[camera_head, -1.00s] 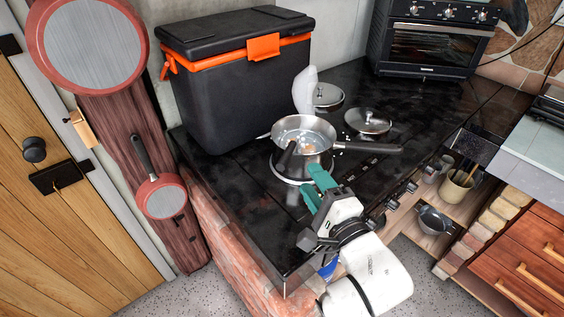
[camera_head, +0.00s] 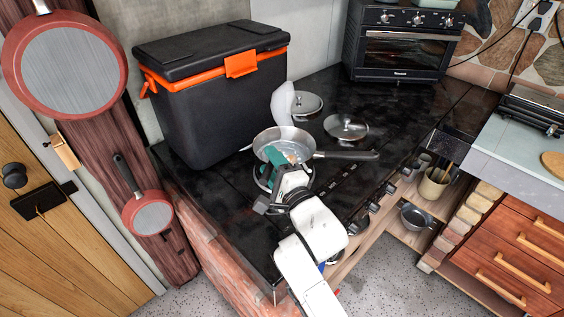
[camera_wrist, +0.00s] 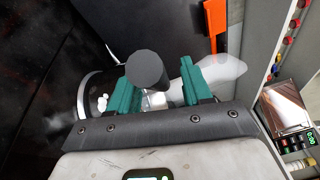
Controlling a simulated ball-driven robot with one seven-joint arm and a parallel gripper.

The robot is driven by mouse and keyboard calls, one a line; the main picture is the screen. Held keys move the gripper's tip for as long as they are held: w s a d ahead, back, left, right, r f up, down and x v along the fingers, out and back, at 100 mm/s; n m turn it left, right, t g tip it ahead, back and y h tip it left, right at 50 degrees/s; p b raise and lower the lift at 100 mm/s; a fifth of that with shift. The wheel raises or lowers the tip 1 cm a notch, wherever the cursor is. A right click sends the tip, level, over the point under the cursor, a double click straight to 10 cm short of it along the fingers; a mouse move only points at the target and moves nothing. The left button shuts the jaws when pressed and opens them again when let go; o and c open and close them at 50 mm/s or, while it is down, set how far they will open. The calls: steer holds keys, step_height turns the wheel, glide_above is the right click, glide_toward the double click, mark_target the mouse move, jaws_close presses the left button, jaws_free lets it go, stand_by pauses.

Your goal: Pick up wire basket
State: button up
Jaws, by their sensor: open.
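A metal pan (camera_head: 277,136) stands on the black cooktop, its long handle pointing right. My gripper (camera_head: 281,155), with green fingers, is over the near side of the pan and hides part of its inside. In the wrist view my gripper (camera_wrist: 161,77) is open. A thick dark handle (camera_wrist: 147,68) shows its round end between the fingers, nearer the left one; I cannot tell whether it touches. It seems to belong to the wire basket, but no wire mesh can be made out. Small white pieces (camera_wrist: 102,102) lie in the pan beside the left finger.
A large black cooler (camera_head: 215,95) with orange latches stands to the left. A black oven (camera_head: 402,45) is at the back. The cooktop's near left part (camera_head: 228,205) is clear.

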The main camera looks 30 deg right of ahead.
steer(key=shift+c, duration=0.3)
jaws_close()
steer(key=shift+r, duration=0.1)
